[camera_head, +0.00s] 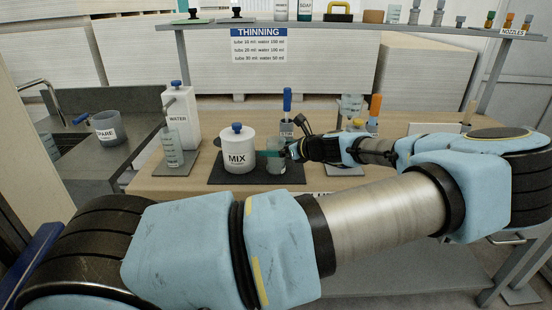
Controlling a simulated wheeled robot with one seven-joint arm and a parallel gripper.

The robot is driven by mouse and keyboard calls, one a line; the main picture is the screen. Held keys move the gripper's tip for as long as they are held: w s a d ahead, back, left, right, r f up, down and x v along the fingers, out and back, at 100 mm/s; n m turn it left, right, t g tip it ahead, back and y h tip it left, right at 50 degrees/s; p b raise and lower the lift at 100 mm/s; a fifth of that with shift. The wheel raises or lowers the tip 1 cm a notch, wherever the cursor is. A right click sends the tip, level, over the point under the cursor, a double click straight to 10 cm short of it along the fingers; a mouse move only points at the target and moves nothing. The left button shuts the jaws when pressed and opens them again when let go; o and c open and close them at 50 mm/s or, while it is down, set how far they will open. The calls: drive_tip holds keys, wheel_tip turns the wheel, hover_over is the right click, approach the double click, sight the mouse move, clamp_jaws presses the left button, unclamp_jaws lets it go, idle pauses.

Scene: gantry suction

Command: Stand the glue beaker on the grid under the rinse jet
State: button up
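A small clear grey beaker (275,166), perhaps the glue beaker, appears to stand upright on a dark mat (221,176), just right of the white MIX pot (238,148). My gripper (279,152) reaches in from the right, level with the beaker's upper part, and a teal part shows across it. Whether the fingers grip the beaker is too small to tell. At the left is a dark sink unit (65,140) with a curved metal tap (45,92) and a blue-tipped nozzle (82,118), perhaps the rinse jet. I cannot make out a grid clearly.
A grey SPARE beaker (108,128) stands at the sink unit. A white WATER container (180,112) and a graduated beaker (173,148) stand between sink and MIX pot. A blue-handled tool (287,104) stands behind my gripper. A shelf (400,28) crosses above the wooden bench.

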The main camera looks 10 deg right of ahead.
clamp_jaws()
idle(0.5)
